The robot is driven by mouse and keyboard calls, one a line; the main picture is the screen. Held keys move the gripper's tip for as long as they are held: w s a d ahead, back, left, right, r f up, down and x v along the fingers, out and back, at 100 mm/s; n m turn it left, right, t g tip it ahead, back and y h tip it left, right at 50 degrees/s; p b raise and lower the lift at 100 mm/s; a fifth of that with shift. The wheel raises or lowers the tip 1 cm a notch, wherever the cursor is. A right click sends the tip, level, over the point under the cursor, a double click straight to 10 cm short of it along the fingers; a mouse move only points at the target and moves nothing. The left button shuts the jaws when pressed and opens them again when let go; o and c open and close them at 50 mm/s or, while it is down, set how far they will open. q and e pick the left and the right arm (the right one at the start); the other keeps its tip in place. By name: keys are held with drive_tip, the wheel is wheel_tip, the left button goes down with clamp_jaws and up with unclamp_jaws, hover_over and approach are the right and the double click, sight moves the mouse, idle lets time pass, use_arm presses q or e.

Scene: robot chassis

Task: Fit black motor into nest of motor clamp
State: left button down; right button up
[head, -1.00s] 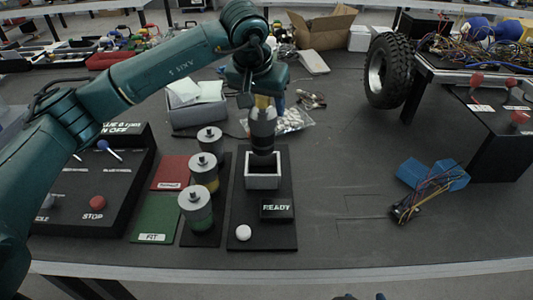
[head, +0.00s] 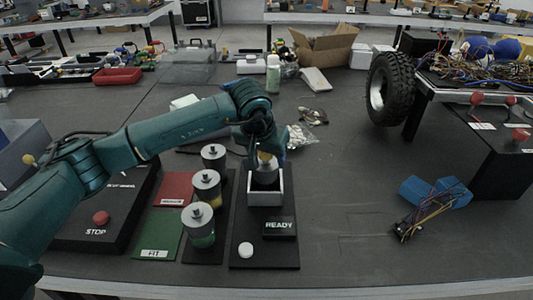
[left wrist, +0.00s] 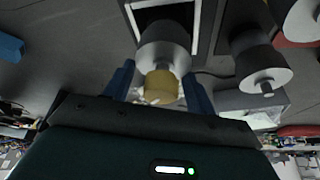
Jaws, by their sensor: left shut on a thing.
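The motor clamp is a black base plate (head: 262,230) with a light-walled square nest (head: 266,199) near its far end. My left gripper (head: 266,157) is above the nest, shut on the dark motor (head: 265,176). The motor is upright, its lower end within the nest opening; how deep it sits is hidden by the front wall. In the left wrist view the motor (left wrist: 163,45) shows as a grey cylinder with a gold end between the blue fingers, overlapping the nest frame (left wrist: 133,18). My right gripper is out of view.
Several silver motors (head: 207,185) stand in a rack just left of the clamp. A READY display (head: 279,226) and white button (head: 245,250) are on the base plate. Green (head: 158,232) and red mats lie further left. A blue block with wires (head: 430,200) lies to the right.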

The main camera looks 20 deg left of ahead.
use_arm(q)
drive_tip(key=shift+c, duration=2.4)
unclamp_jaws()
drive_tip(key=v, duration=1.2)
drive_tip(key=shift+s, duration=0.1)
